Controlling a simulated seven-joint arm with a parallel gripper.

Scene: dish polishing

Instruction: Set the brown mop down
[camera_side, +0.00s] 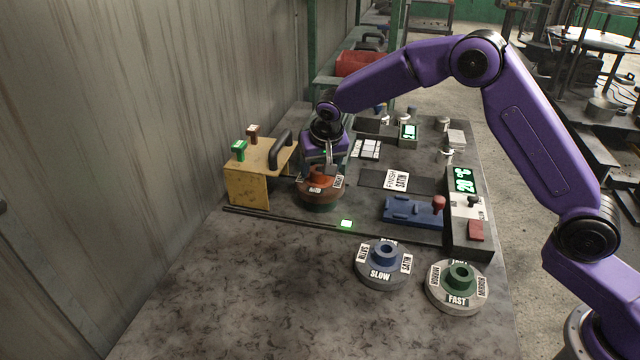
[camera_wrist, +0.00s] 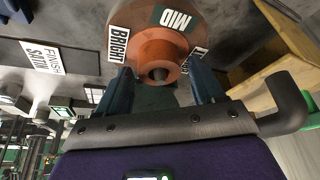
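The brown mop (camera_side: 320,190), a round disc with an orange-brown hub and white labels, sits level at the back left of the bench. A green part shows under its rim. In the wrist view the mop (camera_wrist: 178,22) fills the top middle, with MID and BRIGHT labels readable. My gripper (camera_side: 329,168) is right above the mop, pointing down. In the wrist view my gripper's two fingers (camera_wrist: 160,75) stand on either side of the hub, with a narrow gap to it. The gripper looks open. The mop's underside is hidden.
A yellow stand (camera_side: 250,184) with a dark handle is close at the left. A blue fixture (camera_side: 408,212) with a red knob is to the right. A blue-hubbed SLOW mop (camera_side: 381,279) and a green-hubbed FAST mop (camera_side: 440,297) lie in front. The front left of the bench is clear.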

